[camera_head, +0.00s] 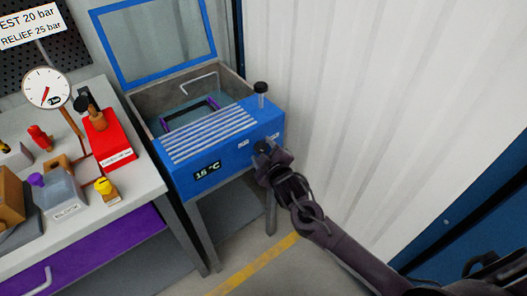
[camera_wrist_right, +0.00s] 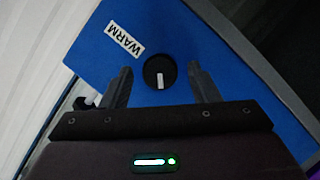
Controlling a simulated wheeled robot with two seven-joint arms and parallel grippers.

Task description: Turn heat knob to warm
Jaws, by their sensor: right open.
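The heat knob (camera_wrist_right: 160,73) is a round black dial with a white pointer line, on the blue front panel of the heater bath (camera_head: 233,150). In the right wrist view a white WARM label (camera_wrist_right: 125,40) sits up and left of it. My right gripper (camera_wrist_right: 162,85) is open, with one finger on each side of the knob and a visible gap to each. In the head view my right gripper (camera_head: 262,152) is at the panel's right part and hides the knob. The display (camera_head: 207,170) reads about 15 °C. My left gripper is not in view.
The bath's glass lid (camera_head: 155,38) is raised. A grey workbench (camera_head: 130,185) with a gauge (camera_head: 46,88) and a red block (camera_head: 108,140) is at left. A white corrugated wall (camera_head: 380,90) is at right.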

